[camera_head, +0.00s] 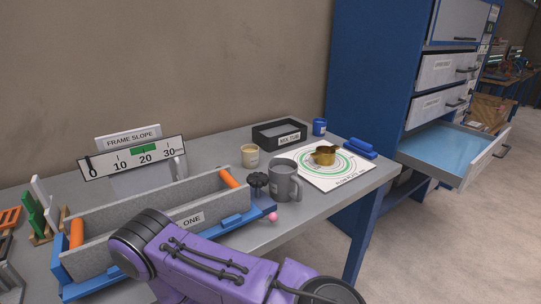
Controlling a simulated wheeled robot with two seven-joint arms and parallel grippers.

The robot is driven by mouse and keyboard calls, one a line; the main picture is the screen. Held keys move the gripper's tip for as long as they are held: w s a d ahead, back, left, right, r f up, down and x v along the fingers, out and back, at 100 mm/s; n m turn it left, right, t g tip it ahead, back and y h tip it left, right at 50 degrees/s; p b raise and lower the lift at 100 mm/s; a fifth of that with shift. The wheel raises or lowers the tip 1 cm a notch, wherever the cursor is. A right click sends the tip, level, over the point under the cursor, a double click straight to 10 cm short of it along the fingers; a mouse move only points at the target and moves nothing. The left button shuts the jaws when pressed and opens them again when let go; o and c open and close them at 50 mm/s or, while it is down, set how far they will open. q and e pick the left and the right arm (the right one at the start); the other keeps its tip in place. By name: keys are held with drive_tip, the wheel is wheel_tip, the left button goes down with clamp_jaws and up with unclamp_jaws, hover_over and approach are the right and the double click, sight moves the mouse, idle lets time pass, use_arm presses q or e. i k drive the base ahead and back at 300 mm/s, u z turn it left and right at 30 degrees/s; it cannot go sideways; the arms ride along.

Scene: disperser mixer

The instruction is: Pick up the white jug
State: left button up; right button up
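I see no jug that is clearly white. A grey jug-like mug (284,181) with a side handle stands upright near the table's front edge. A small cream cup (250,156) stands behind it to the left. My purple arm (205,262) crosses the bottom of the view, in front of the trough. Neither gripper's fingers are visible.
A grey trough (188,218) with orange handles fills the left of the table. A scale sign (133,158) stands behind it. A black tray (280,135), a blue cup (319,127) and a white mat (348,172) with a brass pot (324,155) are right. A drawer (455,152) is open.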

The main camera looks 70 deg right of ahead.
sight(178, 167)
drive_tip(key=z, duration=2.15)
